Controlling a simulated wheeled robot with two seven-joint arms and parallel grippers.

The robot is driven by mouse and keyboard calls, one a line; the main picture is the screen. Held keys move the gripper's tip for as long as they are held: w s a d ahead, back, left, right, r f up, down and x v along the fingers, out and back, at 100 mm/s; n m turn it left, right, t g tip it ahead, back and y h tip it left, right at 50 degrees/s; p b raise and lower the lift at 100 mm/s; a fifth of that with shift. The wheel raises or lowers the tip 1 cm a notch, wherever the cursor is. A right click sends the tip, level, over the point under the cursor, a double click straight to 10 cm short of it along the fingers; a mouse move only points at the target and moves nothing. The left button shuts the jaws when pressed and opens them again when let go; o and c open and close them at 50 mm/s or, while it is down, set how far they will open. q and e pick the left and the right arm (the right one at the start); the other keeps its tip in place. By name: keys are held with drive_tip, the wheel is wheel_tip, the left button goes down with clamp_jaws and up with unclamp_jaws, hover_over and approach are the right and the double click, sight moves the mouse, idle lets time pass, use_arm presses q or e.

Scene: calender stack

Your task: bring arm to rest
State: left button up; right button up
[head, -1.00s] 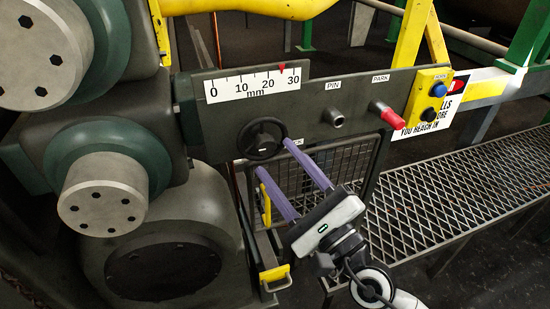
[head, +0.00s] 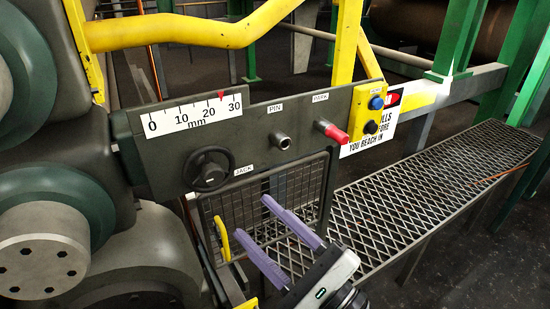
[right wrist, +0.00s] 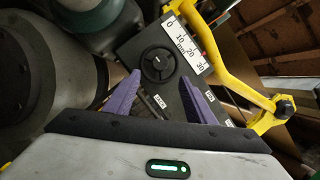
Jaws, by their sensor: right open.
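My right gripper (head: 252,216) is open, with two purple fingers and nothing between them. It is in front of the wire mesh guard, below and to the right of the black handwheel (head: 208,168) marked JACK, and apart from it. In the right wrist view, my right gripper (right wrist: 160,78) has its fingers spread, with the handwheel (right wrist: 158,64) beyond and between them. The handwheel is on a dark panel (head: 240,158). My left gripper is not in view.
The panel carries a millimetre scale (head: 192,113) with a red pointer near 25, an empty PIN socket (head: 282,141) and a red-handled pin (head: 333,132) at PARK. A yellow button box (head: 369,112), rollers (head: 45,250) and a mesh walkway (head: 430,190) surround it.

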drive_tip(key=w+d+f+m+t+h, duration=0.1)
drive_tip(key=d+f+m+h, duration=0.6)
drive_tip(key=m, duration=0.8)
drive_tip(key=w+d+f+m+t+h, duration=0.1)
drive_tip(key=d+f+m+h, duration=0.25)
drive_tip(key=f+m, duration=0.8)
drive_tip(key=s+d+f+m+g+h, duration=0.1)
drive_tip(key=s+d+f+m+g, duration=0.2)
drive_tip(key=m, duration=1)
drive_tip(key=s+d+f+m+g+h, duration=0.2)
drive_tip(key=s+d+f+m+g, duration=0.2)
drive_tip(key=s+f+m, duration=1)
drive_tip(key=d+f, duration=0.1)
drive_tip(key=d, duration=0.2)
drive_tip(key=shift+s+d, duration=0.2)
drive_tip(key=shift+d, duration=0.1)
